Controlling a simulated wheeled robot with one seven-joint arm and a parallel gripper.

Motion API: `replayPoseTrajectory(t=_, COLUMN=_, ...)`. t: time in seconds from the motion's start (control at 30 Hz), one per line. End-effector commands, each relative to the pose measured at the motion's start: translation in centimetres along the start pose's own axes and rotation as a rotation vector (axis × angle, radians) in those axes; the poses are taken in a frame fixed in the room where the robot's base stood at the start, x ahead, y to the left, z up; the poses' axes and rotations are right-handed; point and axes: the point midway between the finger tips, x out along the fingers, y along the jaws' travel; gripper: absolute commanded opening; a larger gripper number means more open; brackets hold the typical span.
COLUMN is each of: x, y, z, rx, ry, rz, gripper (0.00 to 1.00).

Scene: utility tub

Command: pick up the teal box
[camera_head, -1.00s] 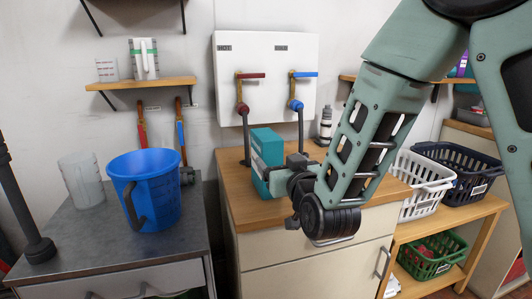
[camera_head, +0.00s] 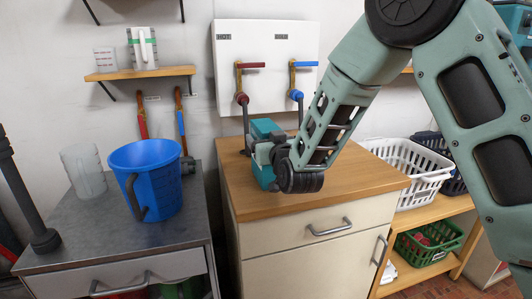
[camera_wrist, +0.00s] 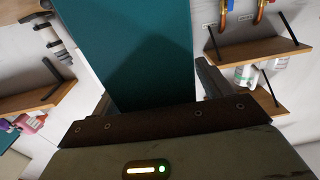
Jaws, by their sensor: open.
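The teal box (camera_head: 264,127) stands upright on the wooden top of the cream cabinet, below the valve panel. My gripper (camera_head: 262,153) is at the near side of the box and hides much of its middle. In the wrist view the teal box (camera_wrist: 135,45) fills the upper middle, close to the palm. My open gripper (camera_wrist: 155,95) has a finger on each side of the box there. I cannot tell whether either finger touches it.
The wooden cabinet top (camera_head: 350,180) is clear to the right. A blue bucket (camera_head: 160,185) stands on the grey counter at left. Pipes run down from the valve panel (camera_head: 282,45) behind the box. A white basket (camera_head: 410,168) and green basket (camera_head: 428,242) sit at right.

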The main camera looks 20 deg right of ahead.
Motion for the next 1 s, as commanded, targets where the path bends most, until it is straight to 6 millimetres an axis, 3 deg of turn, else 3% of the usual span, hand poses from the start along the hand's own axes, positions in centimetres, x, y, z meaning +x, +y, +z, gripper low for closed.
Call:
replayPoseTrajectory(t=0.1, x=0.0, y=0.0, z=0.0, rx=0.0, ry=0.0, rz=0.0, gripper=0.78)
replayPoseTrajectory(t=0.3, x=0.0, y=0.0, z=0.0, rx=0.0, ry=0.0, rz=0.0, gripper=0.23)
replayPoseTrajectory(t=0.4, x=0.0, y=0.0, z=0.0, rx=0.001, ry=0.0, rz=0.0, gripper=0.0)
replayPoseTrajectory(t=0.73, x=0.0, y=0.0, z=-0.7, rx=0.001, ry=0.006, rz=0.001, gripper=0.0)
replayPoseTrajectory(t=1.0, x=0.0, y=0.0, z=-5.4, rx=0.003, ry=0.011, rz=0.001, gripper=0.0)
